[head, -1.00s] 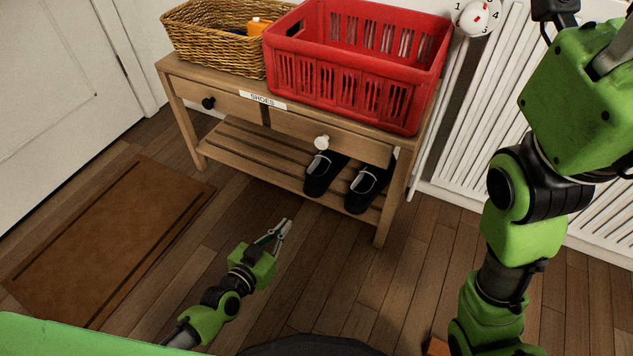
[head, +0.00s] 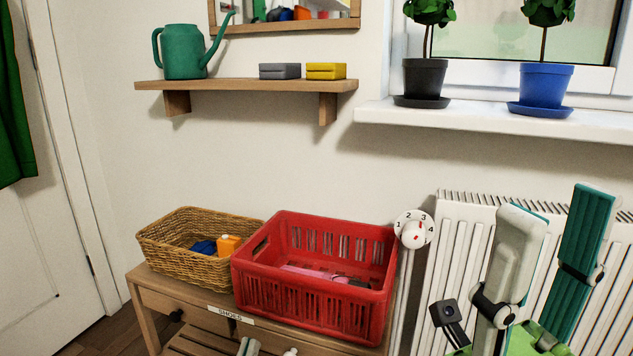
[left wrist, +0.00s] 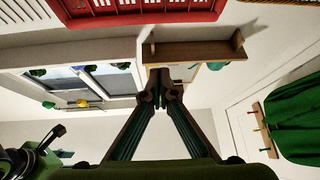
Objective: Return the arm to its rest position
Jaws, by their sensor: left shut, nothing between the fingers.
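My left gripper (head: 249,346) just shows at the bottom edge of the head view, its fingertips in front of the shoe bench. In the left wrist view its two fingers (left wrist: 162,88) meet at the tips, shut with nothing between them. The rest of the left arm is out of the head view. My right gripper (head: 555,215) stands upright at the lower right, in front of the radiator. Its two fingers are spread wide apart, with nothing between them.
The wooden shoe bench (head: 150,312) carries a wicker basket (head: 180,262) and a red crate (head: 310,300). The white radiator (head: 455,235) stands behind my right gripper. A wall shelf (head: 235,86) holds a green watering can (head: 184,52). Potted plants stand on the windowsill (head: 400,113).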

